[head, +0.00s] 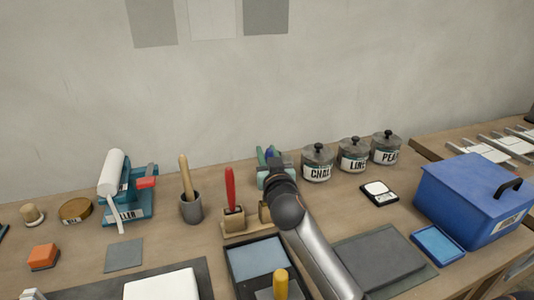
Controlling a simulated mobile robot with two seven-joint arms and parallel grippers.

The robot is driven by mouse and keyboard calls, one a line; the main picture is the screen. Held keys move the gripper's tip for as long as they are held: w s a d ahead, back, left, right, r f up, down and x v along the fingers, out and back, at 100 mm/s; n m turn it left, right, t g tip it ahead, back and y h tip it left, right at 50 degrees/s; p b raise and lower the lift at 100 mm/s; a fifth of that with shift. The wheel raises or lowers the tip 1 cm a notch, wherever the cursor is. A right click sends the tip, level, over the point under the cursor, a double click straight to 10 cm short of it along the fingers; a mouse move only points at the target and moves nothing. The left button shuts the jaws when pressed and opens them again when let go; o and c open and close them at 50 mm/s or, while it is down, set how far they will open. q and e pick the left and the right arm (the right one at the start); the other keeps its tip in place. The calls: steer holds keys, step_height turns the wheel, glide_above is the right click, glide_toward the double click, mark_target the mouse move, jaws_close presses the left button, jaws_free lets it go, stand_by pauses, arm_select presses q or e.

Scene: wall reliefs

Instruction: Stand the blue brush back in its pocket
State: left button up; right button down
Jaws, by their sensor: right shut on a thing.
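A wooden brush holder (246,224) stands on the bench in the middle. A red-handled brush (230,188) stands upright in its left part, and the right part is partly hidden behind my right arm. My right gripper (272,164) reaches out beyond the holder, toward the wall, and is shut. A small bit of blue, seemingly the blue brush (270,152), shows at its fingertips. The rest of the brush is hidden by the gripper, so its tilt cannot be told. My left gripper does not clearly show.
A teal object (262,170) is close behind my right gripper. Lidded jars (318,163) stand to its right. A grey mortar with a pestle (191,208) is left of the holder. A dark tray (238,278) lies in front. A blue box (465,200) is far right.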

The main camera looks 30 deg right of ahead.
steer(key=shift+f+b, duration=1.15)
steer(key=shift+f, duration=0.3)
steer(key=shift+c, duration=0.6)
jaws_free()
step_height(320, 180, up, 8)
steer(key=p, duration=0.7)
stand_by(0.6)
stand_by(0.4)
